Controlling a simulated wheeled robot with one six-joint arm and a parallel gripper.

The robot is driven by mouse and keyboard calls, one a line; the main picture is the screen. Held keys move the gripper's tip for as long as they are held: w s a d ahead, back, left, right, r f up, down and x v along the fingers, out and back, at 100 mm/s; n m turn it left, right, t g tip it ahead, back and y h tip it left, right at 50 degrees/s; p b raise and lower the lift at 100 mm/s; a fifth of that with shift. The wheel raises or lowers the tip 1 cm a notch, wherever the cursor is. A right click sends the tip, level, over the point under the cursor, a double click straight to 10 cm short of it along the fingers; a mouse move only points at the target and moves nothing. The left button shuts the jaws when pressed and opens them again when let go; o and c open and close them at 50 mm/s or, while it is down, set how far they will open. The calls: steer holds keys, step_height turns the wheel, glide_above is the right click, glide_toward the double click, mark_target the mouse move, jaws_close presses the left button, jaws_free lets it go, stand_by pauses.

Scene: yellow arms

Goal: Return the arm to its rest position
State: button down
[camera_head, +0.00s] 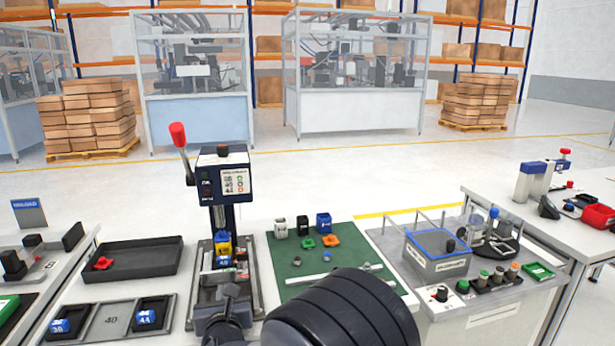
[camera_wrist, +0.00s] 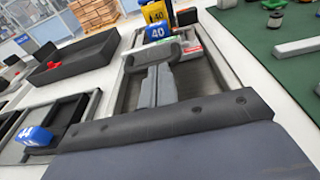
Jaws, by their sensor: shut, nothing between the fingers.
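My gripper (camera_head: 230,291) is low at the front of the lever press in the head view, with my black arm (camera_head: 345,310) reaching in from the bottom. In the wrist view its two grey fingers (camera_wrist: 156,82) lie together with nothing between them. They are over the front of the press's tray-like base (camera_wrist: 205,78). Beyond the fingertips, a blue block marked 40 (camera_wrist: 157,33) stands under a yellow piece (camera_wrist: 154,13). The blue block (camera_head: 225,261) and yellow piece (camera_head: 223,243) also show under the press head. Whether my fingers touch the base cannot be told.
The press (camera_head: 221,180) rises with a red-knobbed lever. A black tray (camera_head: 140,262) with a red part is left; blue blocks (camera_head: 146,317) sit in a front tray. A green mat (camera_head: 285,268) with small parts and a grey fixture (camera_head: 435,255) are right.

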steer(key=shift+s+r+p, duration=0.1)
steer(key=shift+r+p, duration=0.1)
steer(key=shift+p, duration=0.15)
steer(key=s, duration=0.2)
steer(key=s+d+f, duration=0.1)
steer(key=s, duration=0.2)
steer(key=s+d, duration=0.1)
steer(key=s, duration=0.2)
steer(key=shift+f+p, duration=0.2)
steer(key=shift+p, duration=0.1)
steer(key=b+v, duration=0.1)
steer(key=v, duration=0.9)
steer(key=shift+w+d+r, duration=0.1)
steer(key=shift+r, duration=0.15)
